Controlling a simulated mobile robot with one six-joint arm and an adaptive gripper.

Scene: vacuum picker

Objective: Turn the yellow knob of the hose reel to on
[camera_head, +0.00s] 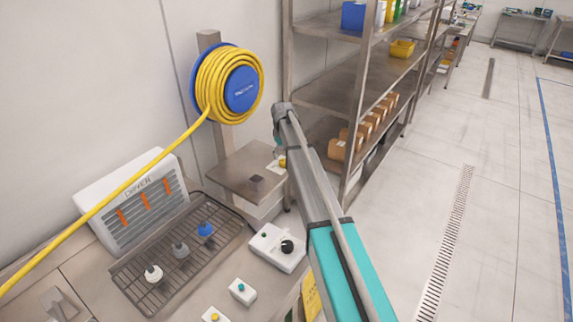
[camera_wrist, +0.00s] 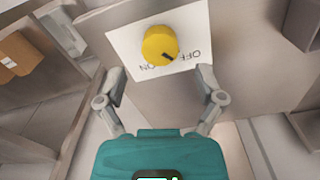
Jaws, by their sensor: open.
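The yellow knob (camera_wrist: 159,45) sits on a white plate (camera_wrist: 125,42) lettered ON and OFF, upside down in the wrist view. Its dark mark points down and right, between the two words; I cannot tell which setting it is at. My gripper (camera_wrist: 161,75) is open, its fingers spread to either side below the knob, apart from it and empty. In the head view, the hose reel (camera_head: 241,90) has a blue hub and coiled yellow hose on a post. My arm hides most of the knob's surroundings there; a small yellow spot shows beside the arm.
A metal shelf rack (camera_head: 335,88) with brown boxes stands just behind my arm. A dryer (camera_head: 140,200), a wire rack (camera_head: 180,245) with several fittings and a white box with a black knob (camera_head: 287,247) are on the bench. The floor at right is clear.

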